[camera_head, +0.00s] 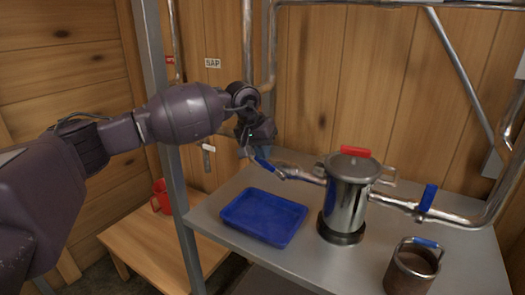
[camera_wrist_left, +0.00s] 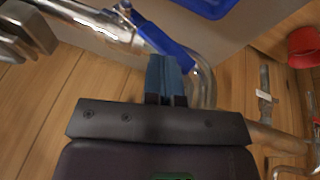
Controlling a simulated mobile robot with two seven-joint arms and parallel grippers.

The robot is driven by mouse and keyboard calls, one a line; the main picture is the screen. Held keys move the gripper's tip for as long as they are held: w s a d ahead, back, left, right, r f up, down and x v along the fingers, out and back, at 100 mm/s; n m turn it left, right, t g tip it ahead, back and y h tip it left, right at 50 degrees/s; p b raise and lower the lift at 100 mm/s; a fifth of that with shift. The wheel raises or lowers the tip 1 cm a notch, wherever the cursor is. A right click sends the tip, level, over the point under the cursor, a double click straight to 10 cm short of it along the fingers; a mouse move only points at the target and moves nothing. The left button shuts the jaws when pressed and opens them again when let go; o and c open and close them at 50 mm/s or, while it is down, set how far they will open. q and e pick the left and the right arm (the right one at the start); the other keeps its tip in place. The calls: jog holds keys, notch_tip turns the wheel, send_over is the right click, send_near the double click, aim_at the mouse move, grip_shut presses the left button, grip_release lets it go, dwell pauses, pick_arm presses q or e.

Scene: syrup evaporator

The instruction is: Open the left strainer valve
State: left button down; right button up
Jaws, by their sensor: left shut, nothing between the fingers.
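The metal strainer pot (camera_head: 348,200) stands on the grey table, with a red handle on its lid. A steel pipe (camera_head: 300,173) leaves its left side. On this pipe is the left valve's blue lever (camera_head: 263,161), which also shows in the left wrist view (camera_wrist_left: 164,42), slanting roughly along the pipe. My left gripper (camera_head: 251,148) is at the lever's outer end. Its fingers (camera_wrist_left: 167,78) are shut and empty, close beside the blue lever; I cannot tell whether they touch it. My right gripper is not in view.
A blue tray (camera_head: 262,217) lies on the table left of the pot. Another blue lever (camera_head: 428,198) stands across the right pipe. A grey post (camera_head: 176,190) rises near my left arm. A red object (camera_head: 161,194) sits on a wooden bench.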

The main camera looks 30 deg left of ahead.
pick_arm(q)
jog(key=shift+a+f, duration=0.15)
jog(key=shift+f, duration=0.2)
jog(key=shift+a+f+b, duration=0.45)
jog(key=shift+f+b, duration=0.15)
jog(key=shift+b, duration=0.15)
jog(key=shift+a+f, duration=0.2)
jog(key=shift+a, duration=0.05)
jog(key=shift+b, duration=0.3)
jog(key=p+v, duration=0.1)
jog(key=v, duration=0.9)
jog(key=shift+a+r, duration=0.15)
jog(key=shift+r, duration=0.25)
